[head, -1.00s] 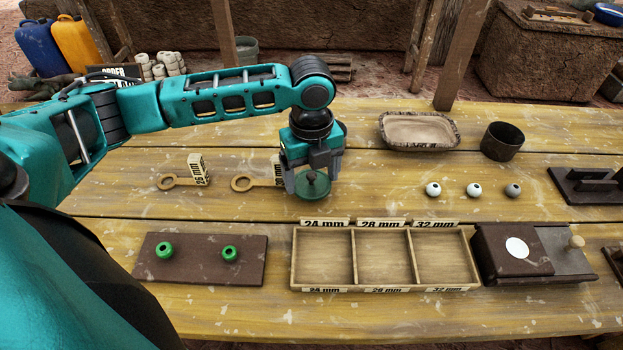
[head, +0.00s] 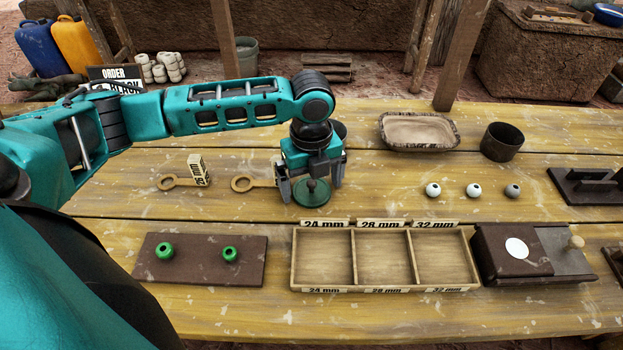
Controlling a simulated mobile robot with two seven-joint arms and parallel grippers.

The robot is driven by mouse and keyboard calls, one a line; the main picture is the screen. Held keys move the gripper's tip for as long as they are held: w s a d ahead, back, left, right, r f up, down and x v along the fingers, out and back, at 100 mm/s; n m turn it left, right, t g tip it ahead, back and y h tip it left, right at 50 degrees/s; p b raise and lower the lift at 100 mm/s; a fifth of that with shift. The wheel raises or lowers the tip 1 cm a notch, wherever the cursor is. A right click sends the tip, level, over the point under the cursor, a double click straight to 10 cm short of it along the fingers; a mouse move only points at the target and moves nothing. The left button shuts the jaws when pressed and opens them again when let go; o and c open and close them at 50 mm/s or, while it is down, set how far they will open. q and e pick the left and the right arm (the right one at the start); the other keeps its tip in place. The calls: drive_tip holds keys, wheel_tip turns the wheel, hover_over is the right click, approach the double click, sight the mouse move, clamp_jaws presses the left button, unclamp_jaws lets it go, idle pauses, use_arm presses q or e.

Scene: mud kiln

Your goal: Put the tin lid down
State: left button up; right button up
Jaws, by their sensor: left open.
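The tin lid (head: 311,197) is a round green disc with a small dark knob on top. It lies flat on the yellow wooden table, behind the sorting tray's 24 mm compartment. My left gripper (head: 311,190) is above the lid with its fingers spread on either side of the knob, apart from it. The gripper is open and holds nothing. My right gripper is not in view.
A three-part sorting tray (head: 354,258) stands in front of the lid. Ring gauges (head: 243,184) lie to its left. A dark board (head: 200,276) holds two green beads.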

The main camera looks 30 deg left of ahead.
sight(311, 182)
use_arm(q)
drive_tip(key=shift+r, duration=0.15)
drive_tip(key=shift+r, duration=0.35)
wheel_tip(311, 182, up, 12)
drive_tip(key=p, duration=0.2)
idle(0.4)
